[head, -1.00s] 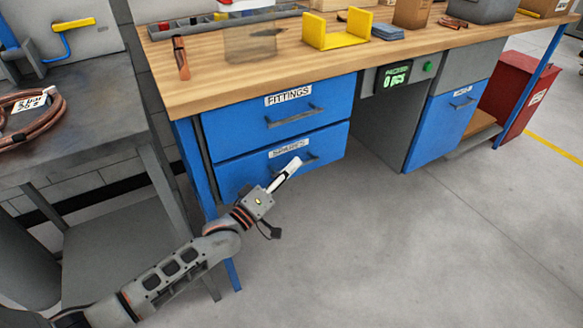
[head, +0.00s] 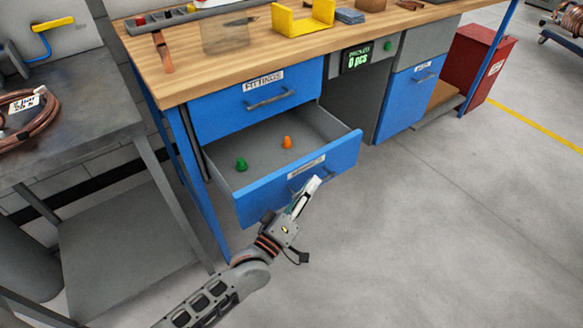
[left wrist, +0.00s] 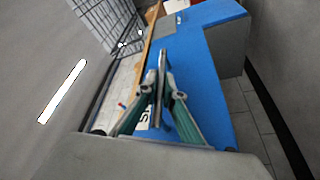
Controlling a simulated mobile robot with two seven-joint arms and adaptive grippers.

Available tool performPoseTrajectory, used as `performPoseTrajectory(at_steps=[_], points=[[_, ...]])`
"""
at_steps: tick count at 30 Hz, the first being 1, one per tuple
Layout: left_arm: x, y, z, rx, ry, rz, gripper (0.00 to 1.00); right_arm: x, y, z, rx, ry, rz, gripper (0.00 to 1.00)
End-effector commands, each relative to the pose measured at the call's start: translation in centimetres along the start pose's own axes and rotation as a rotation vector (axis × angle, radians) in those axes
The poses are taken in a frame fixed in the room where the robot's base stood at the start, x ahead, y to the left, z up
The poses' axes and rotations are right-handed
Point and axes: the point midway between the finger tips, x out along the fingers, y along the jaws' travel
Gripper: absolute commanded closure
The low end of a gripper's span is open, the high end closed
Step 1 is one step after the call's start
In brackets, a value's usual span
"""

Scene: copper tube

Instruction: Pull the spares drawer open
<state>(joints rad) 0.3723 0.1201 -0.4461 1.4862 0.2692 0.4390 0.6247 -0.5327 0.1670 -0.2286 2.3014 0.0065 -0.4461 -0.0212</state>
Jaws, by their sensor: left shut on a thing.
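The spares drawer (head: 250,195) is the lower blue drawer under the workbench, and it stands well out from the cabinet. A green piece (head: 241,164) and an orange piece (head: 287,142) stand inside on its grey floor. My left gripper (head: 312,184) is at the handle on the drawer's front, shut on it. In the left wrist view the gripper's fingers (left wrist: 163,75) lie close together in front of the blue drawer front (left wrist: 205,85). My right gripper is not in view.
The fittings drawer (head: 225,105) above is shut. A grey side table (head: 75,130) with coiled copper tube stands at left. The floor in front is clear.

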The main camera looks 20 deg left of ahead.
Motion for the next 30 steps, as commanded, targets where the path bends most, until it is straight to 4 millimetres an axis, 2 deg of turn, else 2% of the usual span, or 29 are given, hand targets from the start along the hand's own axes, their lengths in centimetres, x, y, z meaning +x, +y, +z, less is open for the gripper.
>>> performPoseTrajectory(at_steps=[1, 3, 9, 15, 21, 30], points=[[-0.3, 1.2, 1.0, -0.005, 0.002, 0.003, 1.0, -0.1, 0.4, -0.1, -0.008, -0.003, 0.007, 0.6], [-1.0, 2.2, 2.5, -0.005, 0.002, 0.003, 1.0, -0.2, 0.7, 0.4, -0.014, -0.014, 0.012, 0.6], [-2.6, 4.7, 6.3, -0.004, 0.001, 0.001, 1.0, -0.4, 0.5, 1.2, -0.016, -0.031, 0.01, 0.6], [-3.8, 6.5, 9.0, -0.004, 0.001, -0.001, 1.0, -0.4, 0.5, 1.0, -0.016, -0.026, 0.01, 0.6], [-4.4, 7.5, 10.6, -0.001, 0.0, -0.001, 1.0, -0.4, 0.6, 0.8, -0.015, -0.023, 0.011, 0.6], [-4.7, 7.8, 11.1, 0.0, 0.0, -0.002, 1.0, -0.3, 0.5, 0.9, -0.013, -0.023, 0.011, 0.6]])
